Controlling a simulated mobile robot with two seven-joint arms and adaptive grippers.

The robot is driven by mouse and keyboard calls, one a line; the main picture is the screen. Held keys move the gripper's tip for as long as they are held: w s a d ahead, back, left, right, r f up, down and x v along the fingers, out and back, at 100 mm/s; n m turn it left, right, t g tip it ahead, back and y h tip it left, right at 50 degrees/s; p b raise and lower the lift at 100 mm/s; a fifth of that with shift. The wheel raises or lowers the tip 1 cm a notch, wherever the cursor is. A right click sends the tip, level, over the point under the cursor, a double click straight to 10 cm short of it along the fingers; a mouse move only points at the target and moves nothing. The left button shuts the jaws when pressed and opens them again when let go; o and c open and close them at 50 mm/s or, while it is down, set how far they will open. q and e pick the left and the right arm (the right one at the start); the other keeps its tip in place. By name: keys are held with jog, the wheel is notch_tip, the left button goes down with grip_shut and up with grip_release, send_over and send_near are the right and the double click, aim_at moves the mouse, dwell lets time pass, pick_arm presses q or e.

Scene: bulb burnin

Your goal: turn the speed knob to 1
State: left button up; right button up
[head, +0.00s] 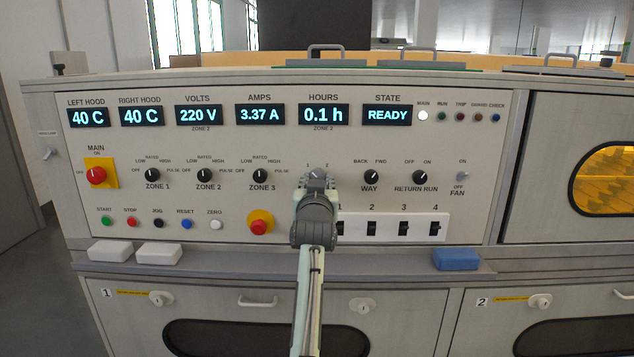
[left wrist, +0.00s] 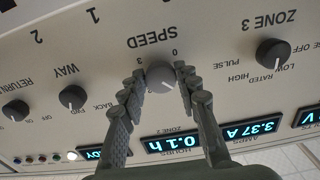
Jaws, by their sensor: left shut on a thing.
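The speed knob (left wrist: 161,76) is a small grey round knob below the word SPEED in the upside-down left wrist view, where a 0 and a 3 show beside it. In the head view its top (head: 318,172) shows just under the printed 1 and 2. My left gripper (head: 317,181) covers the rest of it and its label there. In the left wrist view the two fingers of my left gripper (left wrist: 160,74) are closed on either side of the knob. I cannot tell exactly which number its pointer faces. My right gripper is not in view.
The black ZONE 3 knob (head: 260,175) is left of the gripper and the WAY knob (head: 371,177) is right of it. A red emergency button (head: 259,226) and a row of black switches (head: 403,228) lie below. A blue block (head: 456,259) rests on the ledge. The state display (head: 387,115) reads READY.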

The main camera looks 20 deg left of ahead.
aim_at(318, 135)
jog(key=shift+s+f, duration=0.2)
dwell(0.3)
pick_arm(q)
jog(key=o, duration=1.2)
jog(key=shift+c, duration=0.2)
jog(key=shift+r, duration=0.25)
notch_tip(318, 135, up, 10)
jog(key=shift+f, duration=0.25)
